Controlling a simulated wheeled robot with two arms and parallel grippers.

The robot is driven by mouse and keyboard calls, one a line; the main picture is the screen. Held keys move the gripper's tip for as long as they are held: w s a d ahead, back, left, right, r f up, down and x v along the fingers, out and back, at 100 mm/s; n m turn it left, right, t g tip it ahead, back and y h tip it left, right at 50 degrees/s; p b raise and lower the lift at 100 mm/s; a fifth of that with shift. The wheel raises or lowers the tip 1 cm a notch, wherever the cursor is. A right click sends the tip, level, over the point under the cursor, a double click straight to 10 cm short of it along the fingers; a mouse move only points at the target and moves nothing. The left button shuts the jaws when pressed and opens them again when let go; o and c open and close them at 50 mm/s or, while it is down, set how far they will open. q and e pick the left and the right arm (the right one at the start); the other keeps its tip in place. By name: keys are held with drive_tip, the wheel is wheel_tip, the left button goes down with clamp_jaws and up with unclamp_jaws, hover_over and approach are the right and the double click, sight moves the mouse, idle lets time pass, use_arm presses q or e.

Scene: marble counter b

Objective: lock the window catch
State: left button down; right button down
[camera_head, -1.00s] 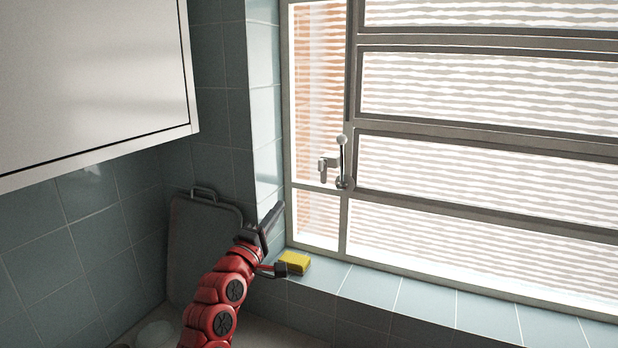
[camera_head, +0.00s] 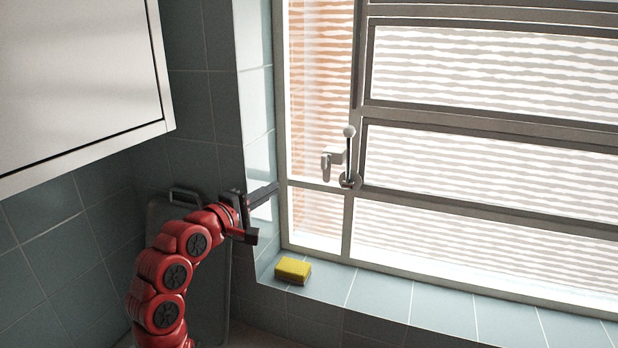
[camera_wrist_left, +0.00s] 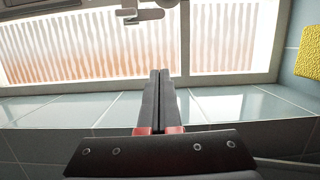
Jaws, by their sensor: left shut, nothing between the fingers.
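The window catch (camera_head: 349,180) is on the upright frame bar between the narrow left pane and the wide louvred panes. Its thin lever stands nearly upright with a pale ball knob (camera_head: 348,132) on top. A light metal bracket (camera_head: 331,160) sits just left of the lever. Part of the catch shows at the top edge of the left wrist view (camera_wrist_left: 143,14). My left gripper (camera_head: 274,189) is shut and empty, left of the catch and slightly lower, apart from it. Its closed fingers (camera_wrist_left: 160,78) point toward the window in the wrist view. My right gripper is not visible.
A yellow sponge (camera_head: 293,270) lies on the tiled sill (camera_head: 380,291) below the gripper. A white cupboard (camera_head: 75,75) hangs at upper left. A grey tray-like board (camera_head: 216,275) leans in the corner behind my arm. The tiled window reveal (camera_head: 256,110) is close to the fingers.

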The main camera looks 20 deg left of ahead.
use_arm(q)
drive_tip(key=w+d+p, duration=0.5)
drive_tip(key=w+d, duration=0.2)
drive_tip(key=w, duration=0.1)
drive_tip(key=shift+w+r, duration=0.15)
drive_tip(key=shift+r, duration=0.1)
drive_tip(key=shift+a, duration=0.1)
